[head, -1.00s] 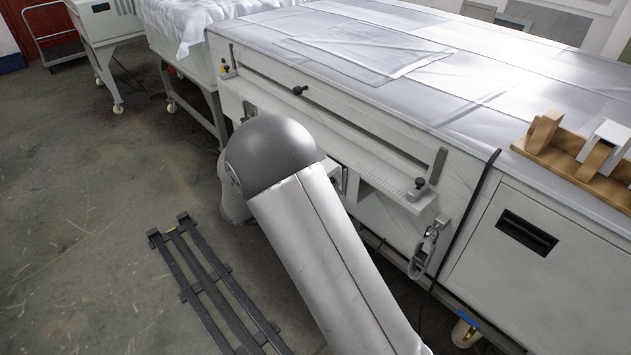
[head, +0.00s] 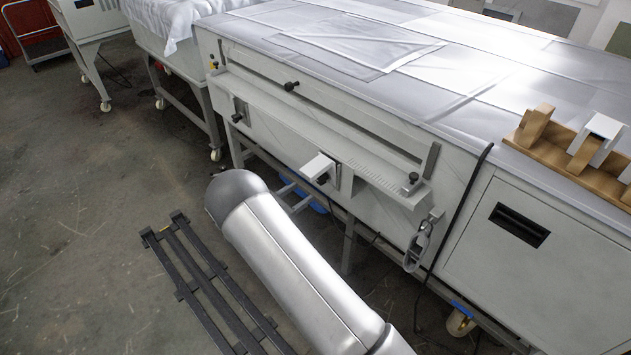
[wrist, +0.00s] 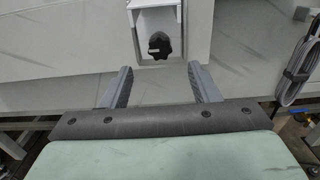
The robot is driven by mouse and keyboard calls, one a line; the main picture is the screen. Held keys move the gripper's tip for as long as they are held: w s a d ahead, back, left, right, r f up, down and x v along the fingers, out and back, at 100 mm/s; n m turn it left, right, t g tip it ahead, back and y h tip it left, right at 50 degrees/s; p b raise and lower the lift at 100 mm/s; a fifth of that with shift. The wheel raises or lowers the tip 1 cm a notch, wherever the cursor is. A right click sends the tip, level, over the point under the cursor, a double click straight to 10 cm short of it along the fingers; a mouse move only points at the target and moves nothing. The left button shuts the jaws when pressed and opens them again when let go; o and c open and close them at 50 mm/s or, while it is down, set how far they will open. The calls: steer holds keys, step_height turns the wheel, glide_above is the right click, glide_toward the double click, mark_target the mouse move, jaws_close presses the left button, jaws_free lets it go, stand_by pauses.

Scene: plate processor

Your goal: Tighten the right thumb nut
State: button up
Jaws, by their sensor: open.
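The black thumb nut (wrist: 159,45) sits under a white bracket (wrist: 157,17) on the machine's front, just above centre in the wrist view. In the head view the bracket (head: 318,165) sticks out from the front panel, with the dark nut (head: 322,180) partly hidden beneath it. My gripper (wrist: 160,78) is open and empty. Its two grey fingers point at the panel, one on each side of the nut's line, and the nut appears beyond the fingertips, apart from them. In the head view my gripper (head: 298,194) is largely hidden behind my arm.
Another black knob (head: 237,117) is at the panel's left, one (head: 291,86) on the upper rail and one (head: 413,178) at the ledge's right end. A grey coiled cable (wrist: 300,65) hangs at right. A dark slatted rack (head: 205,280) lies on the floor.

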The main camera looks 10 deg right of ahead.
mark_target(318, 181)
steer(key=p+x, duration=0.1)
steer(key=x, duration=0.6)
steer(key=shift+w+d, duration=0.15)
steer(key=shift+d, duration=0.05)
steer(key=c, duration=1)
